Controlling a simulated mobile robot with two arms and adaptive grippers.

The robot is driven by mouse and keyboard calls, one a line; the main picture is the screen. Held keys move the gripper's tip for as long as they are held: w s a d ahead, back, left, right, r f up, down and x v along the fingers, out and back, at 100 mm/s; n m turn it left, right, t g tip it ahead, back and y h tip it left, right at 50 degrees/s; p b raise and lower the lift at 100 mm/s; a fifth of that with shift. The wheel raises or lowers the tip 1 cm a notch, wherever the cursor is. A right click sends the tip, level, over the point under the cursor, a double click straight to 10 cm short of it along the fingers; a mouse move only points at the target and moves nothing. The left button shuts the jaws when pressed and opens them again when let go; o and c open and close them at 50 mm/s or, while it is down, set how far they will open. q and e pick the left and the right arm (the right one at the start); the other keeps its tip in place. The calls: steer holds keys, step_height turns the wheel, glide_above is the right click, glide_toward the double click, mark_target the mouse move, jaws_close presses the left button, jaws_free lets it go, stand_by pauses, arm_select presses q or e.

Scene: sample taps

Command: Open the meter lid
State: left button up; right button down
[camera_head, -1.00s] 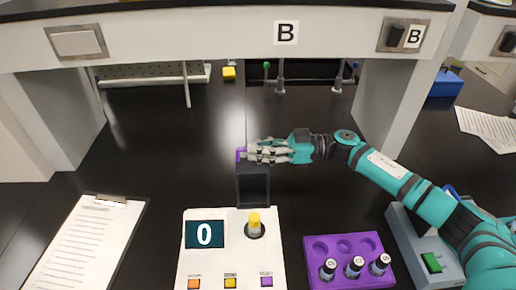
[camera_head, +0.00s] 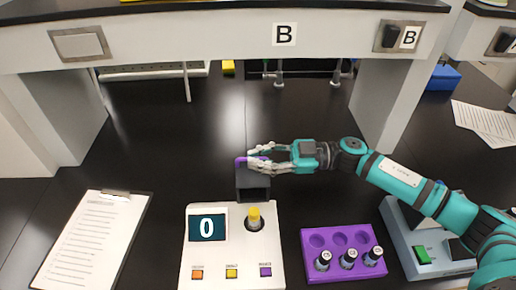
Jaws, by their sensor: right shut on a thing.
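The white meter (camera_head: 205,255) stands at the front middle and its display reads 0. Its dark lid (camera_head: 252,183) stands raised at the back edge, with a purple tab (camera_head: 240,161) at the top. A yellow-capped vial (camera_head: 254,217) sits in the uncovered round well of the meter. My right gripper (camera_head: 257,160) reaches in from the right and is shut on the purple tab at the lid's top; its fingers partly hide the tab. My left gripper is not in view.
A purple rack (camera_head: 310,262) with several dark vials stands right of the meter. A grey device with a green button (camera_head: 421,254) is further right. A clipboard (camera_head: 112,220) lies at left. The bench behind the lid is clear, below a shelf.

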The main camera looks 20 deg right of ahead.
steer(key=shift+s+f, duration=0.15)
steer(key=shift+s, duration=0.2)
steer(key=c, duration=1.4)
jaws_free()
steer(key=shift+s+a, duration=0.1)
steer(key=shift+f, duration=0.1)
